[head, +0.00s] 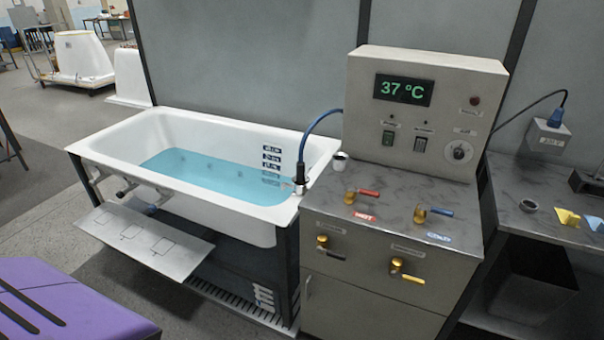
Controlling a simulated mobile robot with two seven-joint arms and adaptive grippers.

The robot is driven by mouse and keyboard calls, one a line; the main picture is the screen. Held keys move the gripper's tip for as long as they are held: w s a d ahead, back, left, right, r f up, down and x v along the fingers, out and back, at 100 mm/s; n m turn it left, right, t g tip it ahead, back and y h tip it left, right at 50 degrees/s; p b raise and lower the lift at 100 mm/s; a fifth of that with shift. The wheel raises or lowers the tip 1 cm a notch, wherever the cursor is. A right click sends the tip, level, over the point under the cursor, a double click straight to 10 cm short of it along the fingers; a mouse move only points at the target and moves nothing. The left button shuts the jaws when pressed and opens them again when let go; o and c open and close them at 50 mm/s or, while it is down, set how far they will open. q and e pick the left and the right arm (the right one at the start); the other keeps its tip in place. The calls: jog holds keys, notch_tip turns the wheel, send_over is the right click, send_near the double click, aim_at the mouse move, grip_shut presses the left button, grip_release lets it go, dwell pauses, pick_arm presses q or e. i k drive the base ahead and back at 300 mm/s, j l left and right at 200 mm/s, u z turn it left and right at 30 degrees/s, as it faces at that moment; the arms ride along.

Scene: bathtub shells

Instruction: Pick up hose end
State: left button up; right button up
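A blue hose (315,128) arches from behind the control panel down to the near right corner of the white tub (215,205). Its end (300,181) is a dark and metallic fitting that points down at the tub's right rim, above or beside the water. I cannot tell whether it is clipped to the rim or hangs free. Neither my left nor my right gripper is in view.
The control panel (425,110) reads 37 °C and stands on a grey counter (320,195) with red-handled and blue-handled taps. A small white cup (340,162) sits near the hose end. A tilted white board (145,238) juts from the tub's front. A purple object (75,305) fills the lower left.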

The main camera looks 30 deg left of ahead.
aim_at(300, 164)
jog(key=i+j, duration=0.1)
jog(key=j, duration=0.35)
jog(key=i+j, duration=0.1)
jog(key=j, duration=0.35)
jog(key=i+j, duration=0.15)
jog(key=j, duration=0.3)
jog(key=i+j+u, duration=0.1)
jog(key=j, duration=0.35)
